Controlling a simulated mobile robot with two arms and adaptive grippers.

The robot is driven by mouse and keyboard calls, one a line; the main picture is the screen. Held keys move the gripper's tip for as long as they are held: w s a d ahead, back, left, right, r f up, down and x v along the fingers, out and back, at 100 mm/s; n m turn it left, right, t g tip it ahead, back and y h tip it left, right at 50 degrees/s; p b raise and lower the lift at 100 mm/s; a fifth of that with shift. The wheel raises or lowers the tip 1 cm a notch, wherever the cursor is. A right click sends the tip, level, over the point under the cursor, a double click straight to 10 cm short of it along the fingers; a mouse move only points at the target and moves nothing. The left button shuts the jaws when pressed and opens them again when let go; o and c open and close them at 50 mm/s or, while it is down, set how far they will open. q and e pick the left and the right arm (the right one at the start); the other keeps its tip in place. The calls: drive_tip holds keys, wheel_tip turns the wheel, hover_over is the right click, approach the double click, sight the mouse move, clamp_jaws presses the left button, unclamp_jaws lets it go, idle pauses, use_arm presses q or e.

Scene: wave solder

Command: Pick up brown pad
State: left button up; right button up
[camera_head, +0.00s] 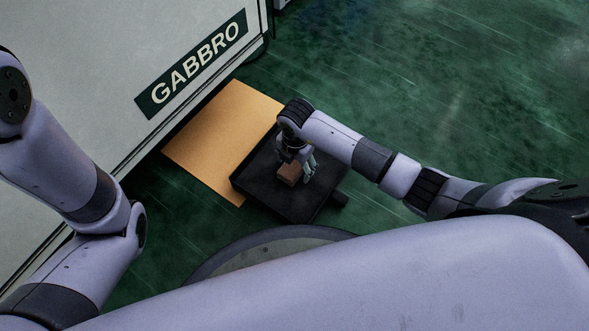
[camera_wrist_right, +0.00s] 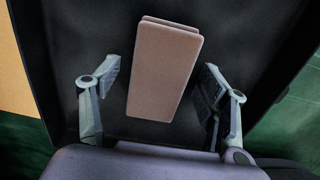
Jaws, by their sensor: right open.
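The brown pad (camera_head: 288,174) is a small block lying in a black tray (camera_head: 262,188) on the floor. In the right wrist view the pad (camera_wrist_right: 165,70) is a pinkish-brown rectangular block with a second layer edge at its far end. My right gripper (camera_head: 300,172) is over the tray at the pad. In the right wrist view its open fingers (camera_wrist_right: 157,92) stand on either side of the pad's near half, with gaps on both sides. My left arm is at the left edge of the head view, and its gripper is out of frame.
An orange-tan mat (camera_head: 222,130) lies on the green floor (camera_head: 440,90), partly under the tray. A white cabinet marked GABBRO (camera_head: 90,60) stands at the left. The floor to the right is clear.

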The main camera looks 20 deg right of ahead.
drive_tip(key=c, duration=1.1)
drive_tip(key=shift+c, duration=0.2)
